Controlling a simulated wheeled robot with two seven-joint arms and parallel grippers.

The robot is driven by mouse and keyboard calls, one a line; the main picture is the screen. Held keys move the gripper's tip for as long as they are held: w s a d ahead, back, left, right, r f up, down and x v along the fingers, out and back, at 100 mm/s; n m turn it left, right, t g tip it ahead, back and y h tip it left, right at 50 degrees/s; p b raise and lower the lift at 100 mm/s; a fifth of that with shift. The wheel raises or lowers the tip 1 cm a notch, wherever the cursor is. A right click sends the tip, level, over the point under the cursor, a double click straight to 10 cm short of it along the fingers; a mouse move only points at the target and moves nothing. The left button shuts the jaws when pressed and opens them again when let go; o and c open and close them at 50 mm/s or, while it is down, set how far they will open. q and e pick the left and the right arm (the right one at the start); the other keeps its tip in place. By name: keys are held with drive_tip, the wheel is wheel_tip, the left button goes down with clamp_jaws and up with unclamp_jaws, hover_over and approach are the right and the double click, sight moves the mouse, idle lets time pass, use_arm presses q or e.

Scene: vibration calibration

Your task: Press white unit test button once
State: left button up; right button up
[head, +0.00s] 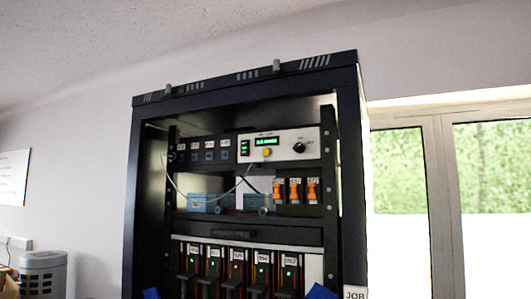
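A white-fronted unit (282,142) sits in the upper part of a black rack cabinet. It has a green lit display (266,141), a round yellow button (267,153) below the display and a black knob (299,147) to the right. The lettering on it is too small to read, so I cannot tell for sure which part is the test button. Nothing touches the unit's front buttons. Neither of my grippers can be made out; two small blue shapes at the bottom edge are cut off and unclear.
The black cabinet (351,180) frames everything. Below the unit are blue-grey boxes (206,204) with cables, orange switches (295,190), and a row of black modules (236,277) with small lights. A window (398,180) is on the right. The space before the unit looks clear.

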use_arm(q)
clamp_jaws()
idle(1.5)
